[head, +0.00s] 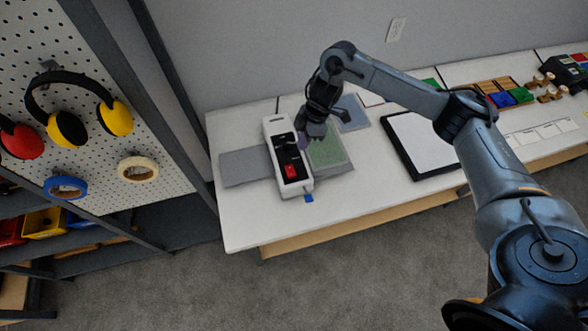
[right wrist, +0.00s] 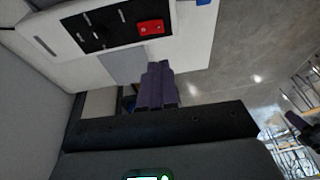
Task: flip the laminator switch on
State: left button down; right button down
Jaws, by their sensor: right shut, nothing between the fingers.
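The laminator (head: 271,127) is a long white unit with a black top panel, lying on the white table. Its red switch (head: 291,171) sits at the near end of the panel; it also shows in the right wrist view (right wrist: 151,27). I cannot tell which way the switch is set. My right gripper (head: 303,141) is shut and empty, over the laminator's right side by the panel, farther back than the red switch. In the right wrist view its purple fingers (right wrist: 157,86) are together, below the switch in the picture. My left gripper is not in view.
A grey sheet (head: 240,168) lies left of the laminator and a green mat (head: 330,152) right of it. A black-framed white board (head: 422,145) lies farther right. A pegboard (head: 95,120) with ear defenders and tape stands left. The table's front strip is clear.

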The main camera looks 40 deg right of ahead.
jog(key=shift+w+r, duration=0.1)
dwell(0.3)
send_over(291, 175)
jog(key=d, duration=0.1)
notch_tip(291, 175, down, 12)
jog(key=shift+d+f+b, duration=0.15)
jog(key=shift+f+b, duration=0.05)
jog(key=shift+b, duration=0.25)
jog(key=shift+f, duration=0.65)
